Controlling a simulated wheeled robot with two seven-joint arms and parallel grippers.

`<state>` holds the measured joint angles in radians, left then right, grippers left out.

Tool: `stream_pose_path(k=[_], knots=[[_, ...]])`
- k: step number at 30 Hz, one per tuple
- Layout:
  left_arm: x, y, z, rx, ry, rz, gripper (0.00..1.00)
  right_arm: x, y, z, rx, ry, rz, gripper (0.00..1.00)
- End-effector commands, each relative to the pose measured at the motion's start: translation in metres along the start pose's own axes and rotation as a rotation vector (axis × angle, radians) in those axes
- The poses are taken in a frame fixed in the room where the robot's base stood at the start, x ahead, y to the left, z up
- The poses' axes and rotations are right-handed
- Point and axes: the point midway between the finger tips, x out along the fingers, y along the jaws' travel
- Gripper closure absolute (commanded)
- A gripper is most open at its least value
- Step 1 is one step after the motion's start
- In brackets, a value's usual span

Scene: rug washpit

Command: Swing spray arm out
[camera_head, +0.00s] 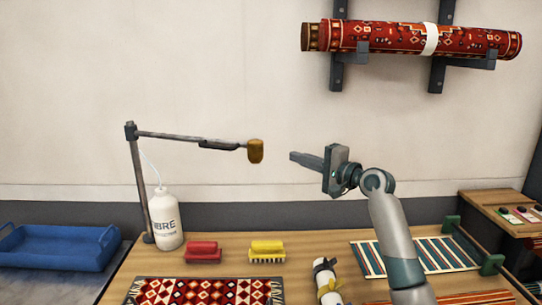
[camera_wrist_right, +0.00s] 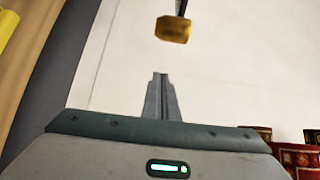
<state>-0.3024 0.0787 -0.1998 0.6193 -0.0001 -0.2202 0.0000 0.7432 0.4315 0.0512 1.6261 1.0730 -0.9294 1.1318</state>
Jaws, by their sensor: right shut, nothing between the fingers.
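The spray arm (camera_head: 185,138) is a thin grey bar reaching right from the top of an upright post (camera_head: 140,185) at the table's left. A brass-coloured spray head (camera_head: 255,151) hangs at its free end. My right gripper (camera_head: 292,156) is shut and empty, its fingers pointing left at the spray head with a gap between them. In the right wrist view the spray head (camera_wrist_right: 173,29) is above the shut fingertips (camera_wrist_right: 160,76), apart from them. My left gripper is not in view.
A white bottle (camera_head: 165,218) stands by the post. A red brush (camera_head: 203,252), a yellow brush (camera_head: 267,250), a rolled white bundle (camera_head: 327,282) and patterned rugs lie on the table. Rolled rugs (camera_head: 410,38) rest on a wall rack. A blue tray (camera_head: 58,247) is left.

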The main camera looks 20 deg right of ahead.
Motion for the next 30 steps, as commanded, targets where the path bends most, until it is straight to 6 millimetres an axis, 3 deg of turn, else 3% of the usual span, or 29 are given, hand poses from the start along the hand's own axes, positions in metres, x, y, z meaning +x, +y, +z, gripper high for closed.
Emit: stream_pose_path(k=[8, 21, 30], knots=[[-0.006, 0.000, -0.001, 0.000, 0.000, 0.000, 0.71, 0.013, -0.002, 0.001, 0.001, -0.001, 0.001, 1.00], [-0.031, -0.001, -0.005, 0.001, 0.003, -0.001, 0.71, 0.074, -0.003, 0.001, 0.002, -0.001, 0.001, 1.00], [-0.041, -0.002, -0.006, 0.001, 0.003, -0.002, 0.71, 0.102, -0.001, 0.002, 0.000, -0.001, 0.002, 1.00]])
